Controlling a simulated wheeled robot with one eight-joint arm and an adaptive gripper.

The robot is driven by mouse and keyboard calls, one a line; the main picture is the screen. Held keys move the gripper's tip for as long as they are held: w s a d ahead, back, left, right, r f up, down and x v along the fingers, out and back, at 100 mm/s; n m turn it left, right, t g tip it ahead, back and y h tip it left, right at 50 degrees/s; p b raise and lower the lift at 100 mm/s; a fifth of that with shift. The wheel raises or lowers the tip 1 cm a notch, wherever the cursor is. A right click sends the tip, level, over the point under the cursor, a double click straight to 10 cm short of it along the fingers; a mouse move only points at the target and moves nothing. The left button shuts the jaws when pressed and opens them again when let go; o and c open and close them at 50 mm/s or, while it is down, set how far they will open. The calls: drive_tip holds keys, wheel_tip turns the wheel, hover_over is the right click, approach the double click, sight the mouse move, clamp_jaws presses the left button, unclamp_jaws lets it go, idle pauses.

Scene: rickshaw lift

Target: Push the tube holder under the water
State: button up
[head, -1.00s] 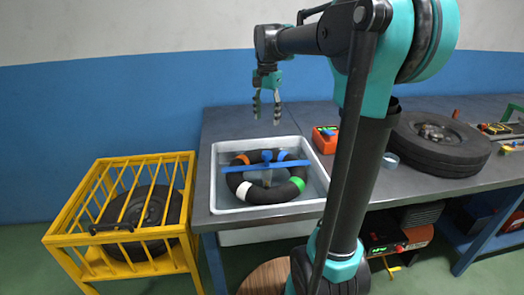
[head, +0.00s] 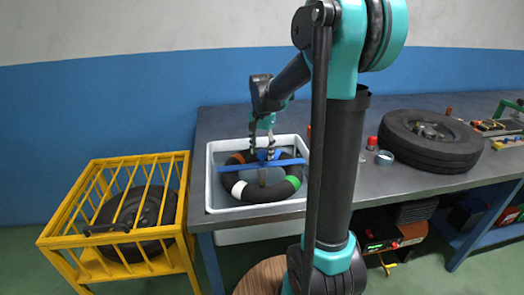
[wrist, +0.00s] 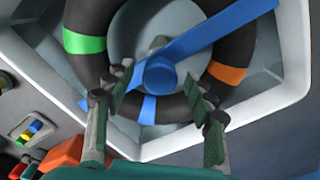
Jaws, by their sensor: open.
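The tube holder, a blue bar with a round blue knob (wrist: 160,74), lies across the black inner tube in the water basin. In the head view the blue bar (head: 290,163) spans the tube (head: 262,196), which has white, green, orange and blue bands. The tube sits in the white basin (head: 210,180). My gripper (head: 262,150) is just above the holder's knob, pointing down. In the wrist view my gripper (wrist: 163,95) is open, its fingers on either side of the knob. I cannot tell whether the fingers touch it.
A yellow cage (head: 60,243) with a wheel inside stands left of the bench. A large tyre (head: 432,142) lies on the bench at right. A red-orange box (wrist: 60,155) is close beside the basin. The bench (head: 225,120) behind the basin is clear.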

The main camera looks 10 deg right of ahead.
sight(262, 164)
clamp_jaws()
wheel_tip(262, 164, down, 7)
drive_tip(key=shift+f, duration=0.7)
idle(0.3)
unclamp_jaws()
